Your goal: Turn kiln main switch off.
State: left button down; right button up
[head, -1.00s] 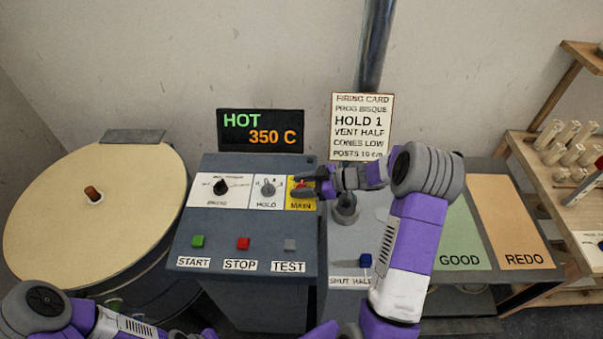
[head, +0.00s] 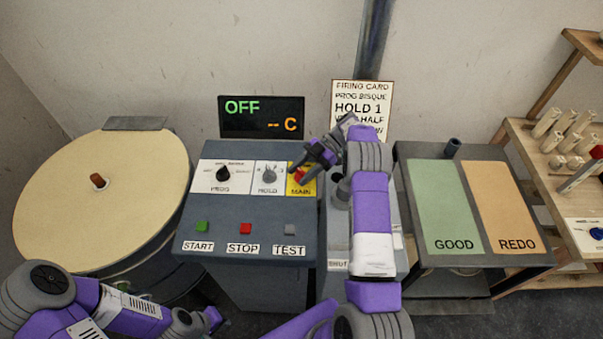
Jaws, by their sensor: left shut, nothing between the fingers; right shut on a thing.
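The kiln main switch (head: 299,173) is a red knob on the yellow MAIN plate (head: 306,190), at the right end of the control panel. My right gripper (head: 297,178) reaches down to it from the right and is shut on it, hiding part of the knob. The display (head: 261,117) above the panel reads OFF with dashes before the C. My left gripper (head: 213,319) is low at the bottom edge, away from the panel, shut and empty; it shows only partly.
PROG (head: 223,174) and HOLD (head: 269,175) knobs sit left of the main switch. START (head: 202,227), STOP (head: 246,229) and TEST (head: 290,230) buttons lie below. A round kiln lid (head: 95,220) is at left. GOOD (head: 440,200) and REDO (head: 505,205) areas are at right.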

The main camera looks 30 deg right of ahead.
aim_at(301, 171)
jog(key=shift+n+g+b, duration=0.3)
jog(key=shift+n+g, duration=0.4)
jog(key=shift+g, duration=0.1)
jog(key=o, duration=1)
jog(key=shift+c, duration=0.2)
notch_tip(301, 171, up, 10)
jog(key=p, duration=0.2)
jog(key=shift+p, duration=0.3)
